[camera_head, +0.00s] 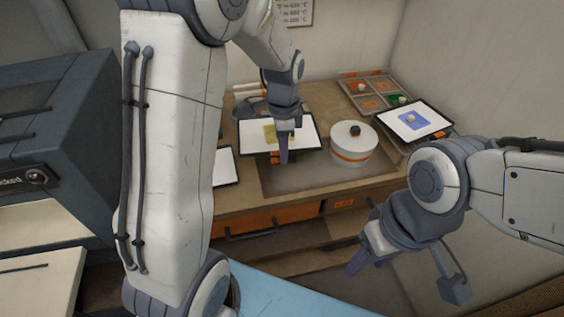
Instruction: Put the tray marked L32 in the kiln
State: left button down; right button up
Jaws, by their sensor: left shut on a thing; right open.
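A white, dark-edged tray with a yellow piece on it (305,132) is at the back middle of the workbench. My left gripper (284,150) is shut on this tray at its front edge, its finger hiding part of the tray. No L32 mark is readable on any tray. A second tray with a blue piece (428,118) lies at the back right. Part of another white tray (224,168) shows behind my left arm. A large dark grey cabinet (45,130) at the left looks like the kiln. My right gripper (405,272) is open and empty, low at the right.
A white round pot with an orange band (352,156) stands right of the held tray. A divided box (375,88) with orange and green contents is behind it. The bench has orange drawer fronts (262,222). A light blue surface (285,292) lies in front.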

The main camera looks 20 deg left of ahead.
pick_arm(q)
jog(key=shift+r+p, duration=0.45)
jog(key=shift+r, duration=0.45)
jog(key=shift+r+p, duration=1)
jog(key=shift+p, duration=0.05)
jog(key=shift+a+f, duration=0.1)
